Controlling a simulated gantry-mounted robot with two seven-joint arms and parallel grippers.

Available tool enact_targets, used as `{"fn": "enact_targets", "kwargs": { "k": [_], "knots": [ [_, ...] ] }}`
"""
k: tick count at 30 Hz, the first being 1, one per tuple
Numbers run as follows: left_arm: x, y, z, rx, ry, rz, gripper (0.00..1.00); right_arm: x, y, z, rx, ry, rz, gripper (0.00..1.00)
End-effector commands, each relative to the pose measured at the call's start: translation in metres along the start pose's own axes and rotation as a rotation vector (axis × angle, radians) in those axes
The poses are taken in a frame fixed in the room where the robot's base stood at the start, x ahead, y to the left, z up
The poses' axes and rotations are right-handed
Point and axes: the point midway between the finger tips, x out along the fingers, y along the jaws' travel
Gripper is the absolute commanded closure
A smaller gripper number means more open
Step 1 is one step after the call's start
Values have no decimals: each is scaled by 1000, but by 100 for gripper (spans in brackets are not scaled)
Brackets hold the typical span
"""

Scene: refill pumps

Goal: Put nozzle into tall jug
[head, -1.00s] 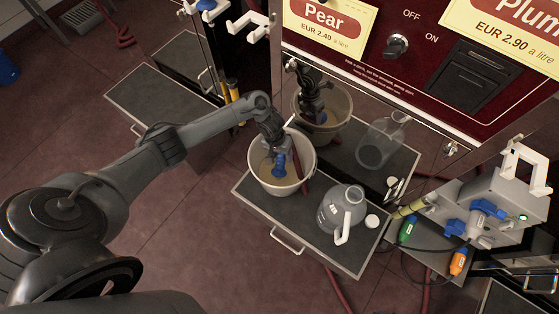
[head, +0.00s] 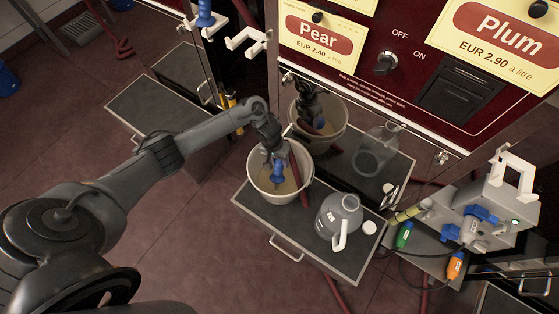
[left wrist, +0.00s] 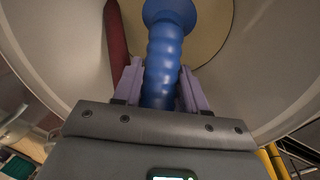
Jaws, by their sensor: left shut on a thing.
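The blue nozzle (head: 278,176) is inside the white bucket (head: 254,181), above its tan bottom. My left gripper (head: 277,160) is shut on the nozzle and reaches down into the bucket. In the left wrist view the ribbed blue nozzle (left wrist: 164,65) sits between the purple fingers of my left gripper (left wrist: 160,80), its wide end pointing away. A grey see-through jug (head: 331,212) with a white handle stands upright on the dark shelf, right of the bucket. It is the only real jug I see. My right gripper is out of view.
The dark shelf (head: 262,215) holds bucket and jug; a white cap (head: 369,227) lies beside the jug. A dark red hose (head: 299,175) runs into the bucket. The shiny machine panel behind mirrors bucket and jug. A grey device (head: 490,220) with handle stands right.

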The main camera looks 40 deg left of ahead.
Motion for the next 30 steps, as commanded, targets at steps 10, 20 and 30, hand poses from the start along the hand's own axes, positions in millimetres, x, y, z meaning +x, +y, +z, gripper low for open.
{"fn": "enact_targets", "kwargs": {
  "k": [10, 20, 30],
  "knots": [
    [-65, 14, -1, -1, 2, 1, 95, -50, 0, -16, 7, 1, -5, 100],
    [-90, 19, 0, -1, 1, 1, 95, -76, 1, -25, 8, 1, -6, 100],
    [-108, 22, 0, -1, 1, 1, 95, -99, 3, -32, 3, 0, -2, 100]
  ]
}}
